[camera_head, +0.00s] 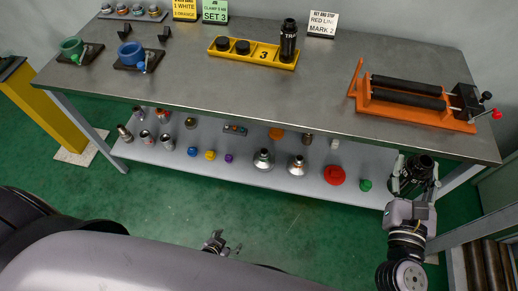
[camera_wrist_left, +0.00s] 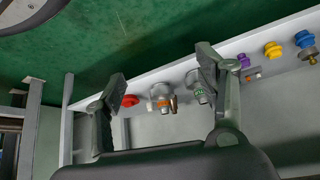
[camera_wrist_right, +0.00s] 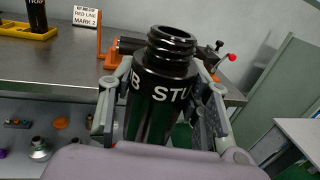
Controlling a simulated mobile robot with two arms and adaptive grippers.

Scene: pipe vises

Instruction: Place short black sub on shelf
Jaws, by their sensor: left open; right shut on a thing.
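The short black sub (camera_wrist_right: 165,90), a black cylinder with a threaded top and white lettering, is held upright in my right gripper (camera_head: 411,180). The sub also shows in the head view (camera_head: 420,167), beside the bench's front right corner. In the right wrist view the fingers of the gripper stand on both sides of it. The lower shelf (camera_head: 280,178) runs under the bench and carries several fittings. My left gripper (camera_head: 217,243) is open and empty over the floor in front of the shelf. Its two fingers also show in the left wrist view (camera_wrist_left: 160,80).
On the bench (camera_head: 180,80) are a yellow holder (camera_head: 250,56) with another black piece (camera_head: 289,42) in it, an orange pipe vise (camera_head: 412,100) and sign cards. A red fitting (camera_head: 335,175) and a green one (camera_head: 366,185) sit at the shelf's right end.

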